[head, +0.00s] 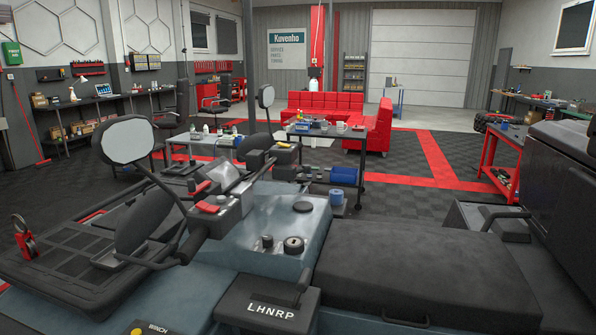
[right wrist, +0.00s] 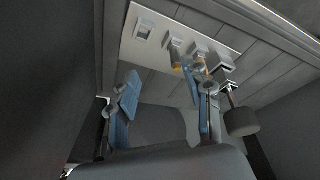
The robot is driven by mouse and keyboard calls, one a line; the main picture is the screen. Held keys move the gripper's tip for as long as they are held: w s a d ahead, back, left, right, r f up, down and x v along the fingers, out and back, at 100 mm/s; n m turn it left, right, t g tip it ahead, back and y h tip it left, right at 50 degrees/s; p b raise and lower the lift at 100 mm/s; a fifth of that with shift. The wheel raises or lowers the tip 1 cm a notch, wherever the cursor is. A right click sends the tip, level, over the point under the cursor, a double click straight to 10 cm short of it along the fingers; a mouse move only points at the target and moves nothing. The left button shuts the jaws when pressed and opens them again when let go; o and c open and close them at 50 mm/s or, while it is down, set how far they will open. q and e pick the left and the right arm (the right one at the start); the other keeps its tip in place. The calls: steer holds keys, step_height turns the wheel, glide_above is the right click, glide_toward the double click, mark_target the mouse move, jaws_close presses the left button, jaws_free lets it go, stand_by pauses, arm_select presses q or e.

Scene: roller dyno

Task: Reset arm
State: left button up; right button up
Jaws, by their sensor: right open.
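My right gripper (right wrist: 160,97) shows in the right wrist view, with its two blue-padded fingers spread apart and nothing between them. Behind it is a grey panelled surface with a pale plate (right wrist: 190,40) carrying several small fittings. I cannot tell whether the fingers touch anything there. Neither gripper shows in the head view, and my left gripper is hidden from both views.
A blue-grey quad vehicle (head: 272,232) with handlebars, mirrors and a black seat (head: 425,265) fills the head view's foreground. Beyond it stand a wheeled cart (head: 362,143), a red sofa (head: 325,102) and a red workbench (head: 487,160). Dark tiled floor (head: 400,200) is open between them.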

steer(key=s+a+f+g, duration=0.1)
steer(key=s+f, duration=0.3)
steer(key=s, duration=0.9)
steer(key=s+a+f+m+g, duration=0.1)
steer(key=s+f, duration=0.3)
steer(key=s, duration=0.8)
steer(key=shift+s+a+f+m+g+h, duration=0.3)
steer(key=shift+s+a+f, duration=0.1)
steer(key=shift+a, duration=0.35)
